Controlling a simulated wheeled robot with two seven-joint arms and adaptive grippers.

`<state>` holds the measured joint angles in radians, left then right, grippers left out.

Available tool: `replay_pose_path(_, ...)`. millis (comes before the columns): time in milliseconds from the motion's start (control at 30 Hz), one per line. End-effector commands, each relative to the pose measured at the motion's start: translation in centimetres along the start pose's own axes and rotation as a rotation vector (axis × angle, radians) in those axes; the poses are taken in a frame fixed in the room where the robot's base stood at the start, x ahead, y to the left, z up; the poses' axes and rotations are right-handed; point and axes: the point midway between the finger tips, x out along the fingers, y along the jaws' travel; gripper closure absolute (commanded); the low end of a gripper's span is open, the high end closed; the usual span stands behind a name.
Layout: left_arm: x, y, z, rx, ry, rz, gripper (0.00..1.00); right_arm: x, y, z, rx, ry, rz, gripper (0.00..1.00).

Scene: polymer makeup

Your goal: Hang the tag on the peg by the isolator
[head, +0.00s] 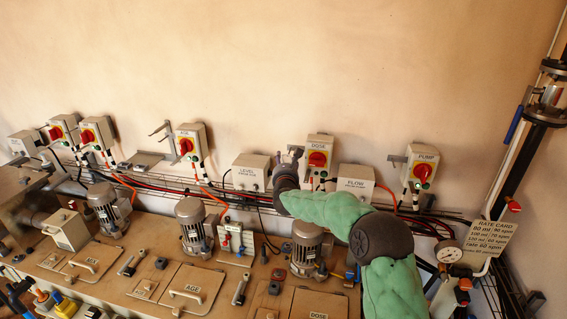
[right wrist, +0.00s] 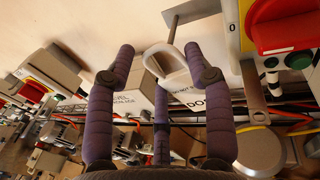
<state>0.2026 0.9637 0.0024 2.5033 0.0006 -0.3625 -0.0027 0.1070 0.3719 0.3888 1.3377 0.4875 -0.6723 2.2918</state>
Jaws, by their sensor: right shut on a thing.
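My right gripper (right wrist: 160,52) has its purple-grey fingers around a pale tag (right wrist: 187,96) with dark lettering, partly hidden by the fingers. The tag's white loop (right wrist: 163,46) stands up between the fingertips. A grey peg (right wrist: 172,28) on a flat bracket is right at the loop's top; I cannot tell whether the loop is around it. The DOSE isolator (head: 318,158), with a red knob, is just right of my right gripper (head: 290,160). The isolator also shows at the right of the right wrist view (right wrist: 285,28). The tag is not clear in the head view. My left gripper is not in view.
The LEVEL box (head: 251,172) and FLOW box (head: 356,182) flank the gripper area. Other isolators stand along the wall, including PUMP (head: 420,168). Cables and a rack run below. Motors (head: 306,247) and hatches fill the bench. The wall above is bare.

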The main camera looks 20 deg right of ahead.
Motion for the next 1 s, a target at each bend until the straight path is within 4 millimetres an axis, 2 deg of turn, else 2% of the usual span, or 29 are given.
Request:
replay_pose_path(567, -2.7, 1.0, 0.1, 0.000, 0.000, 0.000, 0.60, 2.7, -0.6, -0.1, -0.001, 0.001, 0.000, 0.75)
replay_pose_path(1000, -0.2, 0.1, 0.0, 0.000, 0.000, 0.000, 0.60, 3.8, -0.8, -1.1, 0.000, 0.000, 0.001, 0.75)
